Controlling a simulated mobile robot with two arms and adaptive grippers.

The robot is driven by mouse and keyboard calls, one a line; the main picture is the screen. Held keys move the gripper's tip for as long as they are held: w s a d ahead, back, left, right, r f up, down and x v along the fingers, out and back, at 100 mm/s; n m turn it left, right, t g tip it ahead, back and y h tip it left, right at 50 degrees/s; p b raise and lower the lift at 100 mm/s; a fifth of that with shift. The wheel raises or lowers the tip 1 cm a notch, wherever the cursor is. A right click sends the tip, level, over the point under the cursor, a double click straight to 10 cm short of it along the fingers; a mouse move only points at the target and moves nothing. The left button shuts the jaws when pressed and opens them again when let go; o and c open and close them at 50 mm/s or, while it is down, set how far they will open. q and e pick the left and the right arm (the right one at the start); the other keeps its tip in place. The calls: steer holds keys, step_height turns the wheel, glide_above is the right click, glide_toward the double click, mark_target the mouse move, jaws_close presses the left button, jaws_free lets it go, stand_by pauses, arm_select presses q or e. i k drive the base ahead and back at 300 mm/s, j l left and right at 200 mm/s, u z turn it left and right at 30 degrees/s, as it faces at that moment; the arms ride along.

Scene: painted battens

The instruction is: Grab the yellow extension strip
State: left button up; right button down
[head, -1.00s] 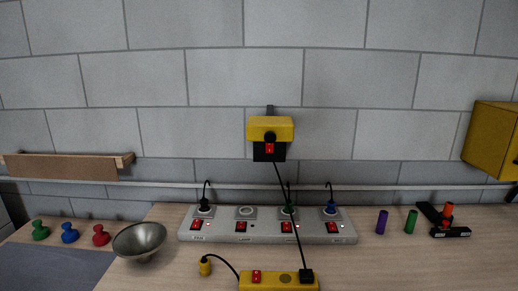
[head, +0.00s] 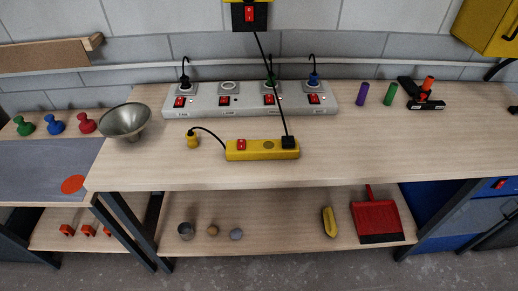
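The yellow extension strip (head: 262,150) lies on the wooden bench top near its front edge. It has a red switch at its left end, a round socket in the middle and a black plug (head: 288,142) seated at its right end. A black cord runs from that plug up to the wall unit. The strip's own short cord curves left to a yellow plug (head: 193,141) on the bench. Neither of my grippers is in view.
A grey socket panel (head: 245,107) with several red switches stands behind the strip. A metal bowl (head: 125,120) is to the left. Purple and green cylinders (head: 362,94) stand at the right. A lower shelf (head: 280,240) holds a red dustpan (head: 378,217). Bench space right of the strip is clear.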

mark_target(283, 148)
steer(key=i+l, duration=0.15)
steer(key=l, duration=0.2)
steer(key=i+l, duration=0.15)
steer(key=l, duration=0.2)
steer(key=i+l, duration=0.15)
steer(key=l, duration=0.25)
steer(key=i+l, duration=0.15)
steer(key=l, duration=0.2)
steer(key=i+l, duration=0.15)
steer(key=l, duration=0.2)
